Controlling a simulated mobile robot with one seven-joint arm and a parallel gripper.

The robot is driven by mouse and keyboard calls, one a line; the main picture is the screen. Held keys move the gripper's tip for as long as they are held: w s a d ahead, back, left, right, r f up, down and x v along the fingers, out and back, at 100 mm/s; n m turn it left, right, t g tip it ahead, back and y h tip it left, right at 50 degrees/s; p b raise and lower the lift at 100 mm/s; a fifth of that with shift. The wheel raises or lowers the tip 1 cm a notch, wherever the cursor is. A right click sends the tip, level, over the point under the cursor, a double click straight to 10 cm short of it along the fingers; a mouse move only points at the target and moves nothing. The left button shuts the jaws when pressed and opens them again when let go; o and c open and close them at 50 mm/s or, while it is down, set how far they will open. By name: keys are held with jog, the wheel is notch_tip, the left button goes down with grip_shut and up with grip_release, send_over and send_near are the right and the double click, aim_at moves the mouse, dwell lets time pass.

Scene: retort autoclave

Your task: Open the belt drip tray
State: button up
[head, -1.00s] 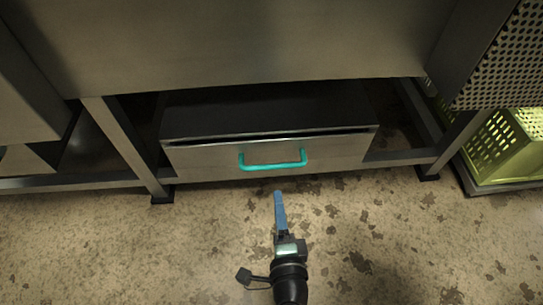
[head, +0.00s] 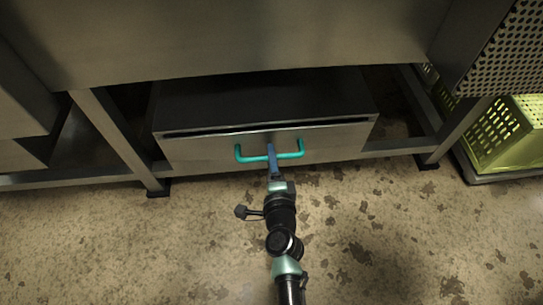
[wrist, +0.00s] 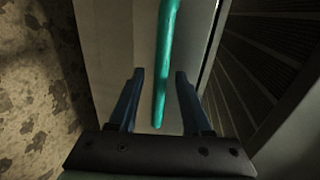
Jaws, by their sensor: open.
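The belt drip tray (head: 205,150) is a wide steel drawer under the machine frame, with a teal bar handle (head: 291,155) on its front. A narrow dark gap runs along its top edge, and it looks shut or nearly so. My gripper (head: 271,151) is at the middle of the handle in the head view. In the wrist view the open blue fingers of my gripper (wrist: 157,78) stand on either side of the handle bar (wrist: 163,70). A gap shows between the bar and each finger. The tray front (wrist: 112,40) lies beyond the fingers.
Steel frame legs stand left (head: 118,140) and right (head: 455,130) of the tray. A yellow-green crate (head: 500,140) sits at the right. The stained floor (head: 400,230) in front of the tray is clear apart from my arm.

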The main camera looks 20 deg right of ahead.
jog(key=shift+w+d+f, duration=0.1)
jog(key=shift+w+d, duration=0.1)
jog(key=shift+w, duration=0.3)
grip_shut()
dwell(1.2)
